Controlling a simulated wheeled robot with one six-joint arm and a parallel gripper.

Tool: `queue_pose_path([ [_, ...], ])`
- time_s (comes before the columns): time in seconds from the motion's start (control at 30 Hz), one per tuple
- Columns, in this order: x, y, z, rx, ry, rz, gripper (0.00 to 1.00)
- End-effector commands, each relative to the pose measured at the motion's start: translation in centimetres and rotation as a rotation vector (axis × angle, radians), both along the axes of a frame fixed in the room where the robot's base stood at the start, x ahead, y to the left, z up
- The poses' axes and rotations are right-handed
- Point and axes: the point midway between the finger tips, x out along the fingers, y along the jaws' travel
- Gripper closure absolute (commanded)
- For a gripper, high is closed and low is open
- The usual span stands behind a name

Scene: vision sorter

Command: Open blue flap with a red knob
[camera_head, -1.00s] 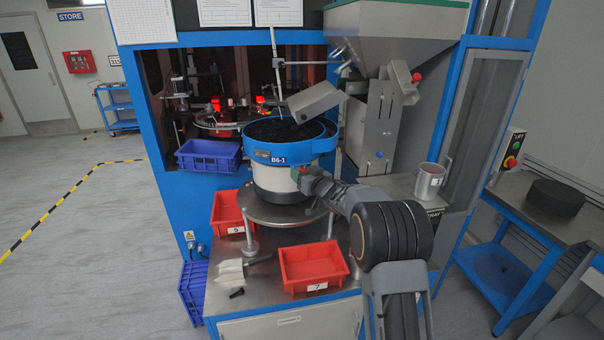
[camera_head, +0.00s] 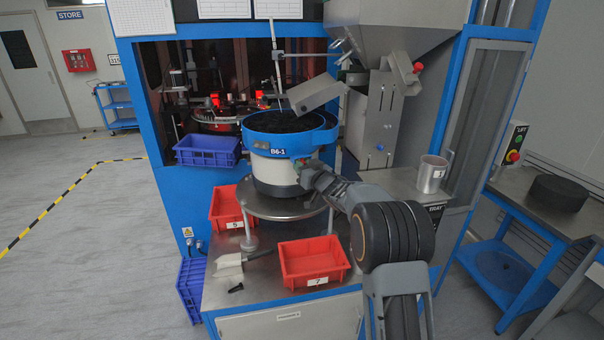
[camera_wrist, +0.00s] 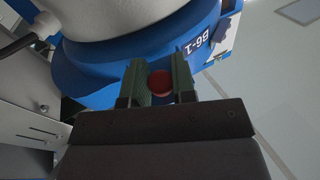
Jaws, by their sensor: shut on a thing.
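My gripper (camera_head: 303,170) reaches the front of the blue-rimmed feeder bowl labelled B6-1 (camera_head: 290,133), just right of the label. In the wrist view, the green fingers of my gripper (camera_wrist: 160,82) are shut on a round red knob (camera_wrist: 160,84). The blue surface (camera_wrist: 100,82) lies right behind the knob, with the B6-1 label to the right. I cannot make out the flap's edges or any gap. In the head view, the knob is hidden by my gripper.
Red trays (camera_head: 313,263) (camera_head: 231,207) stand on the metal bench below the bowl. A metal cup (camera_head: 432,174) stands right.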

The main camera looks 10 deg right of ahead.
Motion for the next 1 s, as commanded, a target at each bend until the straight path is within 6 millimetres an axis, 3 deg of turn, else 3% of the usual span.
queue_pose_path([
  [0.03, 0.08, 0.03, -1.15, 0.004, -0.030, 0.000, 0.99],
  [0.3, 0.43, 0.10, -1.77, 0.024, -0.175, 0.001, 0.99],
  [0.6, 0.73, 0.17, -1.58, 0.041, -0.300, 0.001, 0.99],
  [1.0, 0.77, 0.16, -1.21, 0.044, -0.315, 0.001, 0.99],
])
